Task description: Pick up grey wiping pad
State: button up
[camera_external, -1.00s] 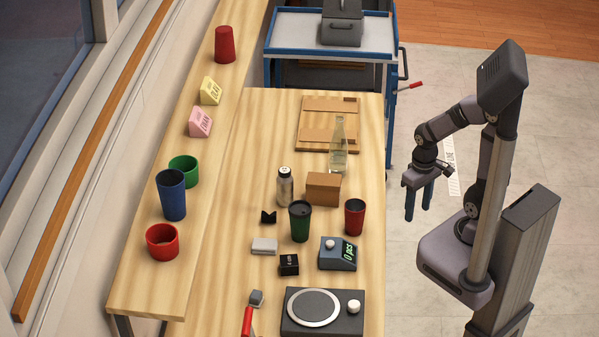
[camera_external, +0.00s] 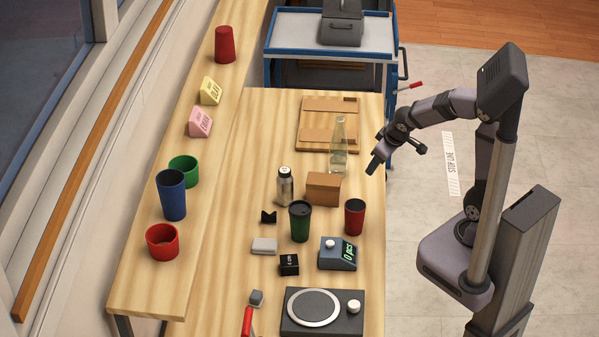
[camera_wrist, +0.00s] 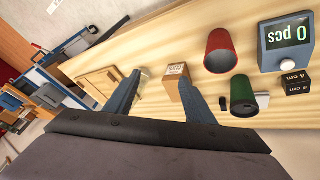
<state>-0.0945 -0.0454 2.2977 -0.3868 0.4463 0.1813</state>
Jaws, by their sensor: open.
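A flat, pale grey block, which looks like the wiping pad (camera_external: 264,246), lies on the wooden table left of the green cup (camera_external: 300,222). In the wrist view a pale piece of what seems to be the pad (camera_wrist: 262,99) shows beside the green cup (camera_wrist: 243,97), which partly hides it. My gripper (camera_external: 373,166) is above the table's right edge, near the glass bottle and well away from the pad. In the wrist view my gripper (camera_wrist: 160,79) has its fingers spread apart with nothing held.
Near my gripper stand the glass bottle (camera_external: 339,145), cardboard box (camera_external: 323,188) and dark red cup (camera_external: 354,217). Around the pad are a black notched piece (camera_external: 268,216), a black cube (camera_external: 289,264) and the counter display (camera_external: 338,254).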

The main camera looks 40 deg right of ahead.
aim_at(256, 295)
jog(key=w+a+r+n+t+y, duration=0.2)
jog(key=w+a+n+t, duration=0.1)
jog(key=w+a, duration=0.55)
jog(key=w+a+n+y+b, duration=0.1)
jog(key=w+a+n+y, duration=0.2)
jog(key=a, duration=0.5)
jog(key=w+a+n+y, duration=0.2)
jog(key=w+a+y, duration=0.15)
jog(key=a, duration=0.35)
jog(key=s+a+f+n+g+y, duration=0.1)
jog(key=s+a+n+g+y, duration=0.6)
jog(key=a, duration=0.7)
jog(key=s+a+f+n+g+b, duration=0.1)
jog(key=s+a+f+g, duration=0.1)
jog(key=s, duration=0.4)
jog(key=s+a+f+n+g, duration=0.1)
jog(key=s+a+n+g, duration=0.15)
jog(key=s, duration=0.25)
jog(key=shift+m, duration=0.45)
jog(key=f, duration=1.3)
jog(key=shift+d+f, duration=0.15)
jog(key=shift+d, duration=0.25)
jog(key=shift+p+x, duration=0.75)
jog(key=shift+x, duration=0.9)
jog(key=shift+p+x, duration=0.6)
jog(key=shift+x, duration=1.45)
jog(key=shift+c, duration=0.7)
grip_shut()
